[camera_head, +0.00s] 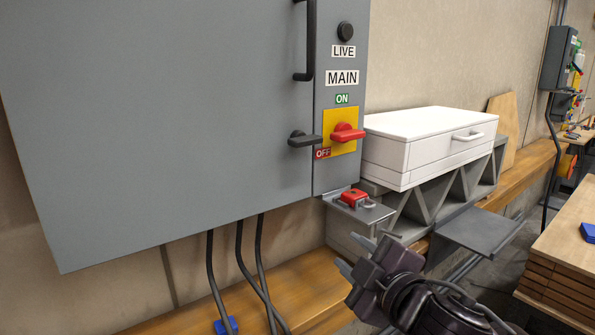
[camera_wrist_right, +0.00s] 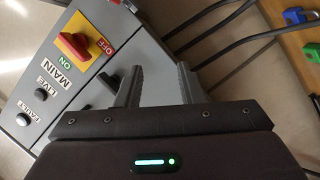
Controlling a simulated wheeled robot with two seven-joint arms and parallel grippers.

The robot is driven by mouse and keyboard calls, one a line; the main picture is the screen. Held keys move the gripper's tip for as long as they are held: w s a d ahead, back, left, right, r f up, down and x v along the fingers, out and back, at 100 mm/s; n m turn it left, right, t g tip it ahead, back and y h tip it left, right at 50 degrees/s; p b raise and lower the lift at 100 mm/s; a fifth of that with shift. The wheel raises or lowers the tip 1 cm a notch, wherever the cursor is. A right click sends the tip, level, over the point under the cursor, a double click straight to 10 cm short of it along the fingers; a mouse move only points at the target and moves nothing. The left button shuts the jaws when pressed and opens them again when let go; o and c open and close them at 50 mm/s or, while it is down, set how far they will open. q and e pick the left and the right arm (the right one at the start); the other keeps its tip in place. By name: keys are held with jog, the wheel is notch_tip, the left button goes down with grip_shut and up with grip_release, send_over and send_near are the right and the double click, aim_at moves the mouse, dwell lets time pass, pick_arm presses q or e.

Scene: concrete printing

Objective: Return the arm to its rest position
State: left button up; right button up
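My right gripper (camera_head: 353,256) is in the lower middle of the head view, below and in front of the small grey shelf. In the right wrist view its two fingers (camera_wrist_right: 158,86) stand apart with nothing between them. The grey cabinet (camera_head: 170,110) fills the left of the head view. Its red rotary switch (camera_head: 346,132) sits on a yellow plate, with its handle lying roughly level. The switch also shows in the right wrist view (camera_wrist_right: 88,46), apart from the fingers. A red padlock (camera_head: 354,197) lies on the small shelf (camera_head: 378,212). My left gripper is not in view.
A white drawer box (camera_head: 425,140) stands on a grey truss-like support right of the cabinet. A grey plate (camera_head: 480,232) juts out below it. Black cables (camera_head: 243,265) hang under the cabinet by a wooden ledge (camera_head: 300,295). Stacked boards (camera_head: 560,250) stand at right.

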jog(key=s+d+f+m+g+h, duration=0.2)
jog(key=s+d+f+m+g, duration=0.15)
jog(key=s+f, duration=0.5)
jog(key=s+d+f+m+g+h, duration=0.25)
jog(key=s+f+m+g, duration=0.2)
jog(key=f, duration=0.75)
jog(key=s+d+f+m+g+h, duration=0.1)
jog(key=s+d+f+m+g, duration=0.35)
jog(key=s+f, duration=0.4)
notch_tip(320, 180, down, 32)
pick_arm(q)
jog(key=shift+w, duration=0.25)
pick_arm(e)
jog(key=s+d+f+g, duration=0.1)
jog(key=s+f, duration=0.8)
jog(key=s, duration=0.1)
jog(key=s+d+f+g, duration=0.1)
jog(key=s+d+f, duration=0.1)
jog(key=s+f, duration=0.7)
jog(key=shift+s+d+f, duration=0.2)
jog(key=shift+s+d, duration=0.05)
jog(key=shift+s, duration=0.45)
jog(key=shift+c, duration=0.3)
